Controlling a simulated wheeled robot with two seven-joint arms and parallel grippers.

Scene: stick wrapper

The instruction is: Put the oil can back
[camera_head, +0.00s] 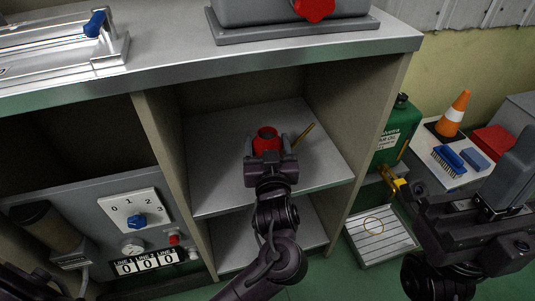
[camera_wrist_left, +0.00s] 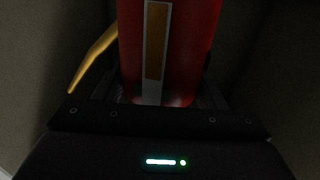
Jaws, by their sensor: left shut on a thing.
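The red oil can (camera_head: 266,140) is in the open shelf bay under the counter, with its thin yellow spout (camera_head: 303,134) pointing right. My left gripper (camera_head: 267,148) reaches into the bay and is shut on the can, one finger on each side. In the left wrist view the red can body (camera_wrist_left: 190,45) fills the space between the fingers, with a pale and brown label stripe and the yellow spout (camera_wrist_left: 93,58) at left. The can looks upright over the shelf board (camera_head: 215,150); I cannot tell whether its base touches. My right gripper (camera_head: 470,215) is at the right, its fingers unclear.
Wooden side walls (camera_head: 160,150) bound the bay, and the counter edge (camera_head: 220,72) runs above it. To the right stand a green drum (camera_head: 398,132) with a brass tap, a slatted tray (camera_head: 380,250), and an orange cone (camera_head: 455,112). A dial panel (camera_head: 133,209) is at left.

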